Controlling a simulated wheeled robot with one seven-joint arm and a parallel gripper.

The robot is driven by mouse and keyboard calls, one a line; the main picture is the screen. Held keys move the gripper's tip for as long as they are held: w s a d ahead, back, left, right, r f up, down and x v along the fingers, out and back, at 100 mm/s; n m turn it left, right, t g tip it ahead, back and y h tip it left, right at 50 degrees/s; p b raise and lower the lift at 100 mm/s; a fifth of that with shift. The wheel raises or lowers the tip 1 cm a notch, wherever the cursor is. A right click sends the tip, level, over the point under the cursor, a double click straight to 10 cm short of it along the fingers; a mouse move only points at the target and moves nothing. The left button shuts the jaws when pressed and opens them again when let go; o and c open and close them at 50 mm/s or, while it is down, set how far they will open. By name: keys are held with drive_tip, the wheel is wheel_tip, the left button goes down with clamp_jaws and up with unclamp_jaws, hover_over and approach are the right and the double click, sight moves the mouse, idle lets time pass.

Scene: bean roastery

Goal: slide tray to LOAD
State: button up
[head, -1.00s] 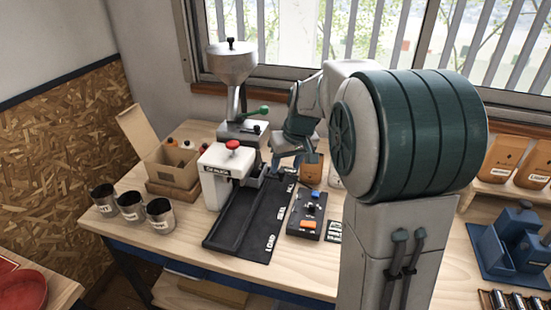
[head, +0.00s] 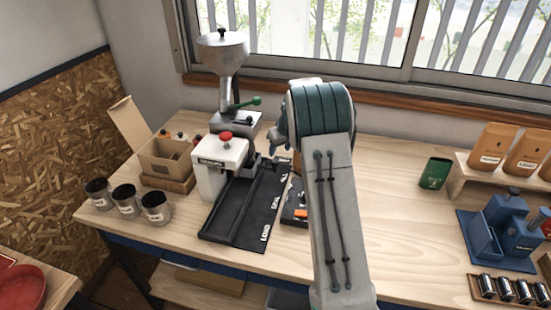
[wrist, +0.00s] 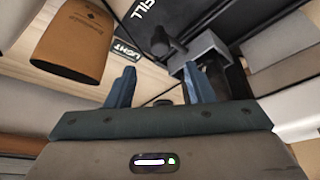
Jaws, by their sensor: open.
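The black slide track (head: 222,222) runs along the bench, marked LOAD at its near end and SEAL further back. In the wrist view the FILL mark shows on the black strip (wrist: 148,8). A grey block with a dark knobbed handle, seemingly the tray (wrist: 208,48), sits beside the FILL mark. My gripper (wrist: 158,88) is open, its two blue fingers apart. The tray's handle is just beyond the fingers; I cannot tell whether they touch. In the head view my arm hides the gripper.
A white sealer with a red knob (head: 225,136) stands over the track's left side, with a grinder (head: 222,55) behind. A brown pouch (wrist: 75,42) is close to the left of my fingers. Three metal cups (head: 125,199) stand left.

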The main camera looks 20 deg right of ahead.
sight(276, 161)
drive_tip(key=p+x, duration=0.2)
drive_tip(key=x, duration=0.6)
drive_tip(key=shift+w+f, duration=0.1)
drive_tip(key=shift+f, duration=0.05)
clamp_jaws()
